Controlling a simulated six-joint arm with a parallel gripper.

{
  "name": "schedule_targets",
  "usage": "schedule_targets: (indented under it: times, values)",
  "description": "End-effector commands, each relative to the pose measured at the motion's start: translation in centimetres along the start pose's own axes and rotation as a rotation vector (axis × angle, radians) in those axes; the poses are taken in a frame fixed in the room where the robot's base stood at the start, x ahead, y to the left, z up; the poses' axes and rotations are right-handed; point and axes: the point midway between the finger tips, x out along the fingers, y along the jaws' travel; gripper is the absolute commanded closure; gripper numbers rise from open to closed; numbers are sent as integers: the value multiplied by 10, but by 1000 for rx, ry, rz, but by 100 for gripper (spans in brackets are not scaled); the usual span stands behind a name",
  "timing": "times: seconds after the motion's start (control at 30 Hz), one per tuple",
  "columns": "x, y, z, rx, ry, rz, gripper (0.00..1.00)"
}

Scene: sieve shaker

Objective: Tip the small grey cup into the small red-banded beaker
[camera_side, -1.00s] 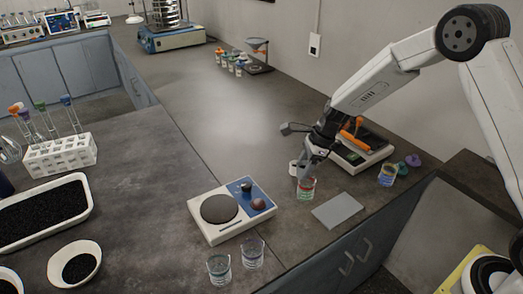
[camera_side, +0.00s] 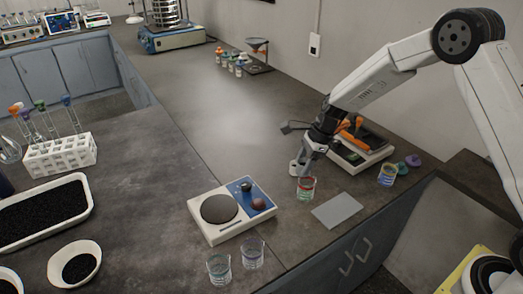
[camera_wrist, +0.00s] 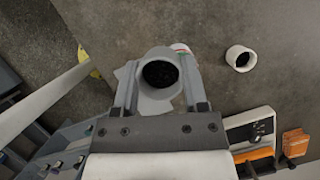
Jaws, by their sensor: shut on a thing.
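My gripper (camera_wrist: 158,90) is shut on the small grey cup (camera_wrist: 153,103), with one finger on each side of it. Dark granules show inside the cup's mouth in the wrist view. The small red-banded beaker (camera_side: 306,190) stands on the bench in the side view, just below my gripper (camera_side: 304,165). In the wrist view only a bit of the beaker's red and white rim (camera_wrist: 181,47) shows behind the cup; the rest is hidden. In the side view the held cup is hard to make out, and I cannot tell its exact tilt.
A white cup (camera_wrist: 240,59) stands close by. Two clear beakers stand at the front, one (camera_side: 219,270) nearer. The bench behind is largely clear.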

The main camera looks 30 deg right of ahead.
Motion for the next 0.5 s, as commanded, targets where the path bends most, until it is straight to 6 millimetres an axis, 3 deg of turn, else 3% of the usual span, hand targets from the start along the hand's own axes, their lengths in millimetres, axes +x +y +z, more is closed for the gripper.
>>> schedule_targets:
  times: [0.5]
  values:
    - [-3,-33,-8,-302,0,126,100]
